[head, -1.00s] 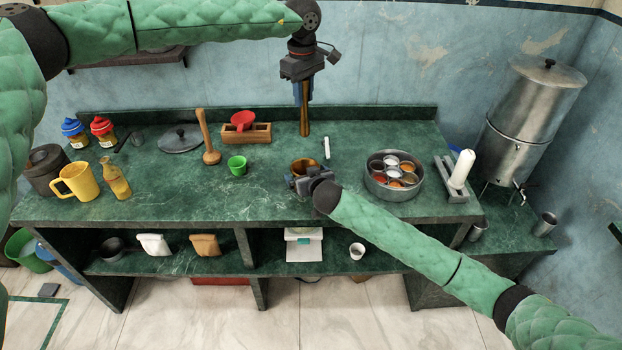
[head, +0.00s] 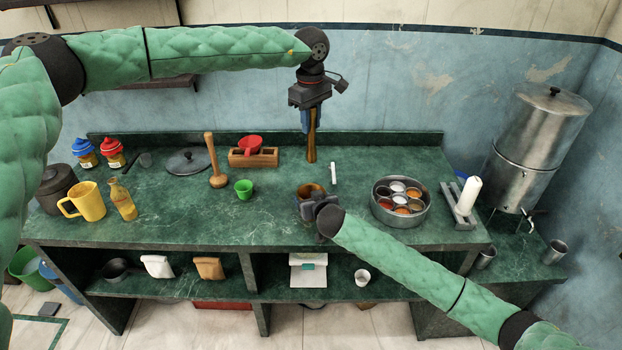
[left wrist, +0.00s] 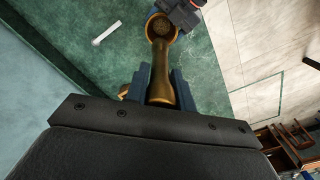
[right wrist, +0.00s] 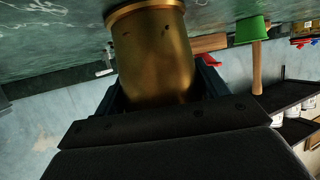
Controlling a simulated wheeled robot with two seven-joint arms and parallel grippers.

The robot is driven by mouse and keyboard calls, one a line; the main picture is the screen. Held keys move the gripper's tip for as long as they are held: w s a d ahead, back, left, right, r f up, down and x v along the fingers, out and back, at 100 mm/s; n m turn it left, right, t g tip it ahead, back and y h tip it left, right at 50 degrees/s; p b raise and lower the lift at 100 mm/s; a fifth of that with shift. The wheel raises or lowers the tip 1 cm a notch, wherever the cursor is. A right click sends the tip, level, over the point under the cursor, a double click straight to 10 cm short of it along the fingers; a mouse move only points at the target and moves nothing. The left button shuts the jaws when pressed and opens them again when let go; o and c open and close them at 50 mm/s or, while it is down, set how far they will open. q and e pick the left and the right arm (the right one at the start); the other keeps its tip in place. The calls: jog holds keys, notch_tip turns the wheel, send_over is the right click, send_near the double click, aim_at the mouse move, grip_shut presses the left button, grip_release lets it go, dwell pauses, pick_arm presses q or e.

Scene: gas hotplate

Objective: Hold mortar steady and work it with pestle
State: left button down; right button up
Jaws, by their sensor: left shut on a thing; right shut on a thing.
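The brass pestle (head: 311,148) hangs upright in my left gripper (head: 311,122), which is shut on its upper part. Its lower end shows above and behind the brass mortar (head: 312,188), apart from it in the head view. The mortar stands on the green counter, and my right gripper (head: 310,205) is shut on it and hides its front. In the left wrist view the pestle (left wrist: 160,80) points toward the round mortar mouth (left wrist: 161,27). The mortar's side (right wrist: 155,55) fills the middle of the right wrist view; the pestle does not show there.
A round spice tin (head: 378,209) stands right of the mortar, with a white stick (head: 333,173) behind. A green cup (head: 243,189), a wooden masher (head: 217,178) and a wooden box (head: 266,158) are to the left.

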aim_at(311, 148)
pick_arm(q)
jog(key=shift+f, duration=4)
jog(key=shift+f, duration=0.1)
notch_tip(311, 148, down, 8)
notch_tip(311, 148, down, 3)
jog(key=shift+f, duration=0.2)
jog(key=shift+r, duration=0.15)
jog(key=r, duration=0.1)
jog(key=s+r, duration=0.1)
jog(key=shift+r, duration=0.4)
